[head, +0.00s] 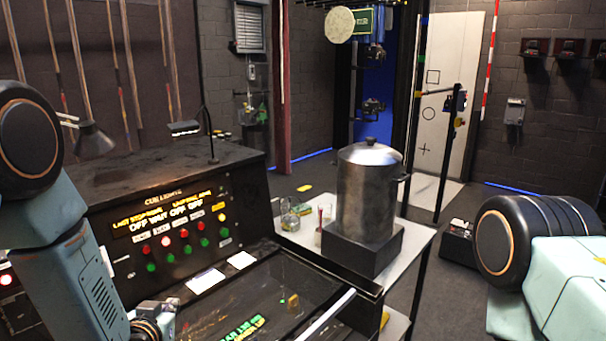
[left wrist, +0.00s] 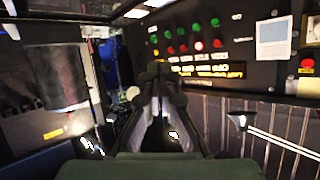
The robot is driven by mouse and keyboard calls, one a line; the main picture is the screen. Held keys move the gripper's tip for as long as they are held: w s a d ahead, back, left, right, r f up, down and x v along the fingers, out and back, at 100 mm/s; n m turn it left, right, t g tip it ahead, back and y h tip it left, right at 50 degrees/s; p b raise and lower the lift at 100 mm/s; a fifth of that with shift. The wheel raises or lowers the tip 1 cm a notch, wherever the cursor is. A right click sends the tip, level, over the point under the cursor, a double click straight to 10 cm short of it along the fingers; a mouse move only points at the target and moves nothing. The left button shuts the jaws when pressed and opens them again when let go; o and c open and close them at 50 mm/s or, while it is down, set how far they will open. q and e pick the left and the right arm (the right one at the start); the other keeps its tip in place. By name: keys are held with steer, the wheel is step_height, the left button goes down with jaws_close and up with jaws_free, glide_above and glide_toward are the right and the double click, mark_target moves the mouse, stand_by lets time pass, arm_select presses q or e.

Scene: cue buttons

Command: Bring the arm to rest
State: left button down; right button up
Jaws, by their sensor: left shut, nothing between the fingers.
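My left arm comes in from the left in the head view and reaches down to the bottom edge, in front of the cue panel (head: 120,253). In the left wrist view my left gripper (left wrist: 158,76) is shut, with nothing between its fingers. The panel shows upside down there, with its rows of red buttons (left wrist: 182,48) and green buttons beyond the fingertips. The fingertips look apart from the buttons, but the gap is hard to judge. In the head view one red button (head: 165,241) looks brightly lit. My right gripper is out of view; part of my right arm shows at right.
A metal pot (head: 368,195) stands on a black block on the side table (head: 411,238), with glassware (head: 290,214) beside it. A desk lamp (head: 93,140) stands close to my left arm. Open floor lies behind the table.

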arm_select(q)
steer(key=s+d+f+g+h, duration=0.1)
steer(key=s+f+g, duration=0.3)
steer(key=s+f, duration=0.55)
steer(key=s+d+f+g, duration=0.2)
steer(key=s+f+g, duration=0.35)
steer(key=s, duration=0.75)
steer(key=s+d+f+g, duration=0.1)
steer(key=s+f+g, duration=0.1)
steer(key=s, duration=0.6)
steer(key=s+f+g, duration=0.2)
steer(key=s, duration=0.6)
step_height(320, 180, down, 34)
steer(key=b, duration=3.4)
steer(key=shift+w, duration=0.2)
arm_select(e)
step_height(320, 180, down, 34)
arm_select(q)
steer(key=shift+w+r+t+h, duration=0.1)
steer(key=shift+r+t+h, duration=0.05)
steer(key=shift+t+h, duration=0.15)
